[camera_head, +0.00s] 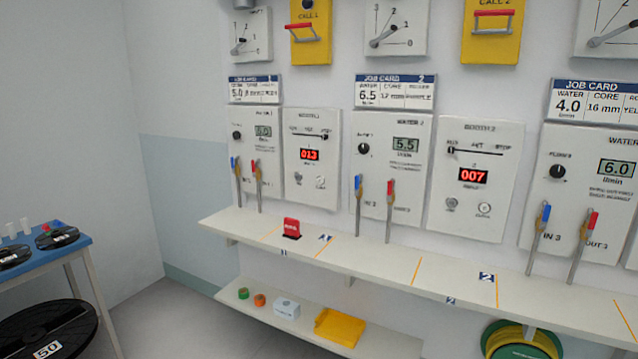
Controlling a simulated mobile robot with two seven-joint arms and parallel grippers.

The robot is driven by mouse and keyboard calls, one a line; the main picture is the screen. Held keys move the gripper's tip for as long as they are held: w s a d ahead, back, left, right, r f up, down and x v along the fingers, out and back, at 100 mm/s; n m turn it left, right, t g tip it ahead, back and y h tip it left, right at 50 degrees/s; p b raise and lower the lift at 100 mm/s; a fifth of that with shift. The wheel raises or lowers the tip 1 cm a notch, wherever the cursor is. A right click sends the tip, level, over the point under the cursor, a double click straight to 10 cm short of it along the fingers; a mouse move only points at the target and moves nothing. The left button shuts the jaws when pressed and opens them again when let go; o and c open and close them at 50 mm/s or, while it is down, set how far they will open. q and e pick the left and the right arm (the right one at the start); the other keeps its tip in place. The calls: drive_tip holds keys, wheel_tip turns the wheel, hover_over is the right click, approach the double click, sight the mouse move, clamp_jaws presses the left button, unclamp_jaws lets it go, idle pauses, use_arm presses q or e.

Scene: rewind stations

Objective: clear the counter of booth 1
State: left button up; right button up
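The counter (400,262) is a long white shelf below the wall panels, divided by orange lines. The section for booth 1 (262,226) is at its left end and carries a label "1". A small red block with a dark base and white lettering (291,226) stands upright on it, left of an orange line. No other loose thing shows on that section. Above it hang the booth 1 panel (312,165) with a red "013" display and the water 1 panel (262,140) with a blue and a red lever. Neither of my grippers shows.
A lower shelf (390,340) holds a green roll (243,293), an orange roll (259,299), a white box (286,308) and a yellow item (339,327). A blue table (75,250) with dark spools stands left, above a large black reel (50,335). The booth 2 counter section looks bare.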

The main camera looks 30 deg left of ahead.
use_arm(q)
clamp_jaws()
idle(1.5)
